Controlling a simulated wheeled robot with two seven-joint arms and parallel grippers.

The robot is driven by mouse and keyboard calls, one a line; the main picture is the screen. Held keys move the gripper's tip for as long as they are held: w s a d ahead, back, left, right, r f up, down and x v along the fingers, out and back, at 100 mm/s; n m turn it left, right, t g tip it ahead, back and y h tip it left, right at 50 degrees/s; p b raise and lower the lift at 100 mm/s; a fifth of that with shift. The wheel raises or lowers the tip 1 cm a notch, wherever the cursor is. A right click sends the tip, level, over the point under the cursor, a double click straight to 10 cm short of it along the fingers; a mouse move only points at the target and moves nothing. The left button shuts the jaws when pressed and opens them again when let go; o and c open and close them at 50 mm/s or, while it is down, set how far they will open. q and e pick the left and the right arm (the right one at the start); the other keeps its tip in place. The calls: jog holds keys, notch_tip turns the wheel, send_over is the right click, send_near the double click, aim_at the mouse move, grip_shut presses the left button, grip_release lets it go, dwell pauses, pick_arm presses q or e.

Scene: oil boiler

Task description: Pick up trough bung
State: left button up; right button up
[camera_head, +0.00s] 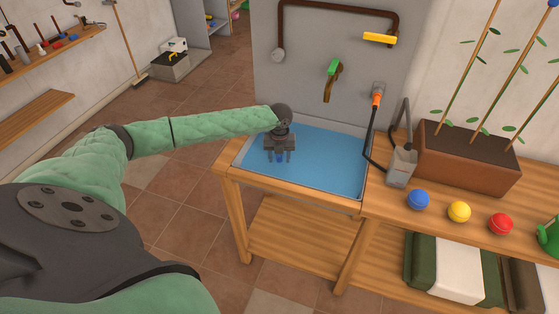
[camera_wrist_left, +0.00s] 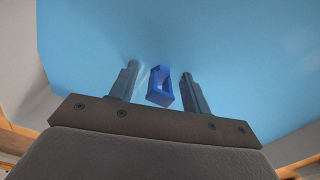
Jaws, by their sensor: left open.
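The trough bung (camera_wrist_left: 160,87) is a small dark blue piece with an opening in it, down in the light blue trough (camera_head: 325,165). In the left wrist view it sits between the two fingers of my left gripper (camera_wrist_left: 157,85), with a gap on the left and a narrower one on the right. In the head view my left gripper (camera_head: 280,157) points down over the left part of the trough, and a bit of the blue bung (camera_head: 280,159) shows between its fingers. The fingers are open. My right gripper is not in view.
The trough is set in a wooden bench (camera_head: 235,180). Behind it are a green-handled tap (camera_head: 332,72) and a yellow handle (camera_head: 380,39).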

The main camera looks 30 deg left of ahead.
pick_arm(q)
jog(key=shift+f, duration=0.3)
jog(key=c, duration=0.8)
jog(key=shift+c, duration=0.2)
